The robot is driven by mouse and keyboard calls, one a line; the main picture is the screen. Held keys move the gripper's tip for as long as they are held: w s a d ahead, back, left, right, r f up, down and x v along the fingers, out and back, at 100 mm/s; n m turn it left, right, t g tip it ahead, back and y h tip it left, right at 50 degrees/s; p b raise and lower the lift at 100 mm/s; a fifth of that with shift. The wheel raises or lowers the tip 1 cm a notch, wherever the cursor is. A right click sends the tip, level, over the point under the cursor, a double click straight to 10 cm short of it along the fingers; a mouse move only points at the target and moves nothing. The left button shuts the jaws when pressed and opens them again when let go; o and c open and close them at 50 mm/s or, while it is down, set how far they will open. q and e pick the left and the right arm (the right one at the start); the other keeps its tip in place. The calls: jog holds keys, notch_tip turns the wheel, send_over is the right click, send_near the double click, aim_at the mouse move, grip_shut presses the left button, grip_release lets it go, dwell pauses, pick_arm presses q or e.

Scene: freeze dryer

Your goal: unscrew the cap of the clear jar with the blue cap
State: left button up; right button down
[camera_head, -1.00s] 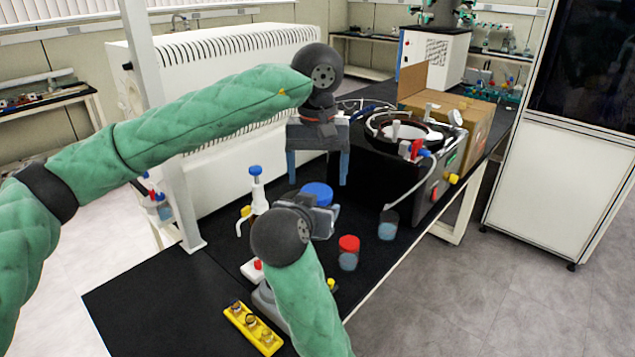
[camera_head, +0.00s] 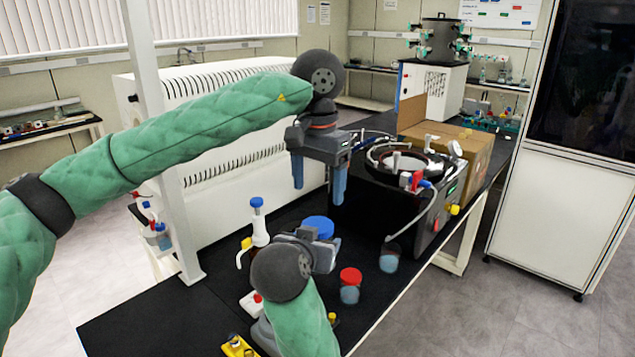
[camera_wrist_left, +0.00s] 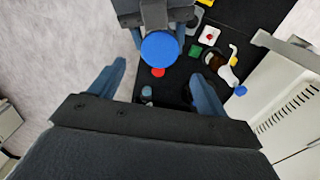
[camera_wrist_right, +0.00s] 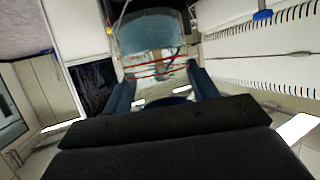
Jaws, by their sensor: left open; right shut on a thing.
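The clear jar (camera_head: 325,257) with the blue cap (camera_head: 318,227) is above the black bench, held by my right gripper (camera_head: 318,255). The cap also shows from above in the left wrist view (camera_wrist_left: 160,49). In the right wrist view the jar's clear body (camera_wrist_right: 152,38) is between the fingers of my right gripper (camera_wrist_right: 160,88), which is shut on it. My left gripper (camera_head: 318,195) is open and empty, fingers pointing down, above the cap and apart from it. In the left wrist view the cap lies beyond the open fingertips (camera_wrist_left: 157,80), near the line midway between them.
The black freeze dryer (camera_head: 400,207) and a cardboard box (camera_head: 470,148) are behind right.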

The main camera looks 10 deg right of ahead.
aim_at(317, 224)
pick_arm(q)
jog(key=shift+m, duration=0.3)
jog(key=shift+f, duration=4.05)
jog(key=c, duration=1)
jog(key=n, duration=0.6)
jog(key=shift+r, duration=0.1)
jog(key=n, duration=0.7)
jog(key=o, duration=1.1)
jog(key=shift+c, duration=0.2)
jog(key=shift+r, duration=0.1)
